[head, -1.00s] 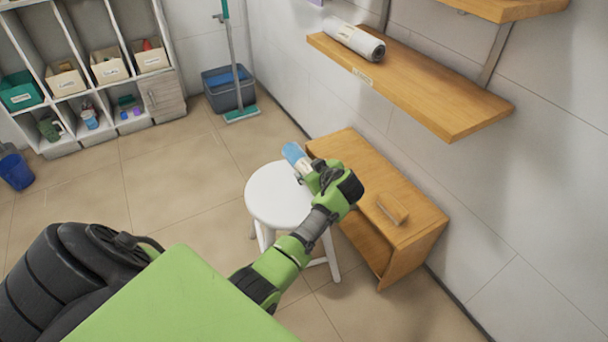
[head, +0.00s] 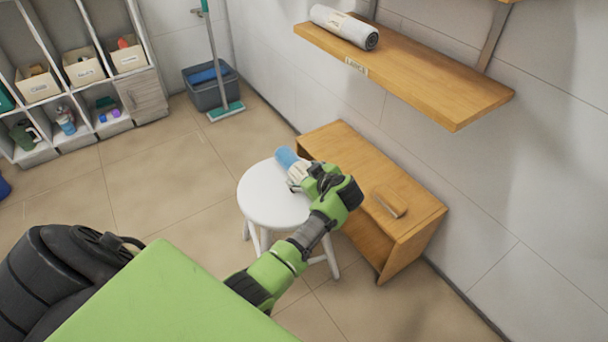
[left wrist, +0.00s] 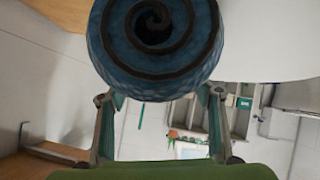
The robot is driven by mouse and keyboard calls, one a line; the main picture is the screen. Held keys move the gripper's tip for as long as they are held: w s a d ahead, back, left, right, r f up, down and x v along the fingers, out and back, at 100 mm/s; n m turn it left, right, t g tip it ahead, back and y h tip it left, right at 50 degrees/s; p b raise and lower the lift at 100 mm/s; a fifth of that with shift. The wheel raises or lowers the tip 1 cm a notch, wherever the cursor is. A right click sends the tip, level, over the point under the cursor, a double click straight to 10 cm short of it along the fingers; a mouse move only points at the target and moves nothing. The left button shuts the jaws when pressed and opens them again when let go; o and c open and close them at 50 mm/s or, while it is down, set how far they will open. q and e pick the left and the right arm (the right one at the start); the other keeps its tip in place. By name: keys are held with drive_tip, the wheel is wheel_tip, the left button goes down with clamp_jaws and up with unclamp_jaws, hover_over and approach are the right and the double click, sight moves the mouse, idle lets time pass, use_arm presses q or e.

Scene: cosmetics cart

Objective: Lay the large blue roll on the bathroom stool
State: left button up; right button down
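The large blue roll (head: 287,158), with a pale band around its middle, shows over the far right edge of the white bathroom stool (head: 268,196). My left gripper (head: 307,180) is shut on the roll near its banded part. In the left wrist view the roll's dark spiral end (left wrist: 154,40) faces the camera, with a finger at each side and the fingertips hidden behind it. I cannot tell whether the roll touches the seat. The rest of the seat is bare. My right gripper is not in view.
A low wooden cabinet (head: 345,160) with a brush-like object (head: 389,201) on top stands right of the stool. A wooden wall shelf (head: 430,85) above holds a pale roll (head: 344,27). A grey bucket (head: 211,88) and mop stand behind. The floor left of the stool is clear.

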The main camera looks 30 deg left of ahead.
use_arm(q)
drive_tip(key=shift+r, duration=0.1)
drive_tip(key=p+v, duration=0.1)
drive_tip(key=v, duration=0.3)
drive_tip(key=shift+d+r, duration=0.1)
drive_tip(key=p+v, duration=0.1)
drive_tip(key=v, duration=0.6)
drive_tip(key=shift+s+r+p, duration=0.1)
drive_tip(key=shift+p, duration=0.2)
drive_tip(key=shift+s+d+r, duration=0.1)
drive_tip(key=shift+d, duration=0.15)
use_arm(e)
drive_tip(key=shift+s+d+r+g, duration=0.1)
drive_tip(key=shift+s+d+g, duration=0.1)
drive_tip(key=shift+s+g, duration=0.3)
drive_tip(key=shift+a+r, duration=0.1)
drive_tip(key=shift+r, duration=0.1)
